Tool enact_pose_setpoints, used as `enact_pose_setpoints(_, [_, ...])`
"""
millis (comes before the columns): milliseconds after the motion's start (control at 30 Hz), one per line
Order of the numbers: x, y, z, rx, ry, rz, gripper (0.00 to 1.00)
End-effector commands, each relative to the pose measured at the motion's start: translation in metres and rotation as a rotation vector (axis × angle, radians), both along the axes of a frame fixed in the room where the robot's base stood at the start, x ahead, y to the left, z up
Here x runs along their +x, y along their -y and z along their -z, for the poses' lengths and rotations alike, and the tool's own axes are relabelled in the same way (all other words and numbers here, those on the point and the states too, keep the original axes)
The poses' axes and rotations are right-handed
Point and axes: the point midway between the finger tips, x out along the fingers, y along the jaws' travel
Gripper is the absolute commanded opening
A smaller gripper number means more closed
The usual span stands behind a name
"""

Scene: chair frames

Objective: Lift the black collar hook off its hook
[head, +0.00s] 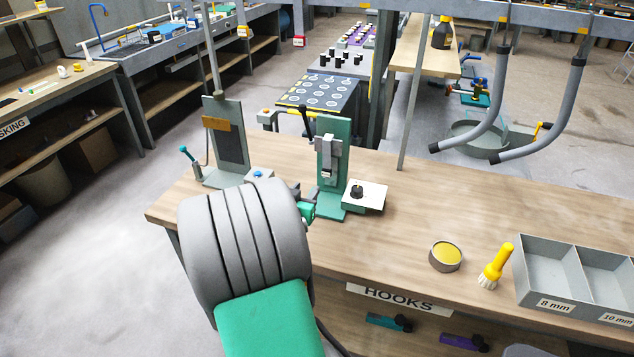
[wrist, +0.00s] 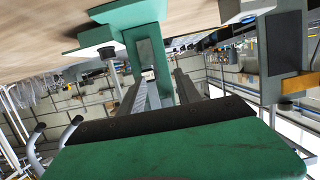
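No hook that I can clearly single out as the black collar one shows. In the head view, a teal piece with a black end (head: 388,322) and a purple piece with a black end (head: 463,342) sit below the HOOKS label (head: 398,299) under the bench top. What holds them is too small to tell. My gripper (wrist: 158,82) is open and empty in the wrist view, its two grey fingers apart. It points toward a green upright stand (head: 331,165), which also shows in the wrist view (wrist: 148,50).
The wooden bench (head: 480,215) has a clear middle. A white box with a black knob (head: 364,195) is by the stand.

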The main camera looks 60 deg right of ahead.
Motion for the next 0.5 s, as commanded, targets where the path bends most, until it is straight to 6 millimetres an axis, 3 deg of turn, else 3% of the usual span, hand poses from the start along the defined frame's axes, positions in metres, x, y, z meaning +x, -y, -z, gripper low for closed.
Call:
enact_pose_setpoints(33, [-0.015, 0.011, -0.003, -0.039, 0.002, 0.024, 0.4])
enact_pose_setpoints(133, [-0.026, 0.021, -0.007, -0.089, 0.011, 0.036, 0.4])
enact_pose_setpoints(333, [-0.024, 0.033, -0.006, -0.096, 0.012, 0.036, 0.4])
enact_pose_setpoints(500, [-0.02, 0.055, -0.002, -0.094, 0.013, 0.035, 0.4])
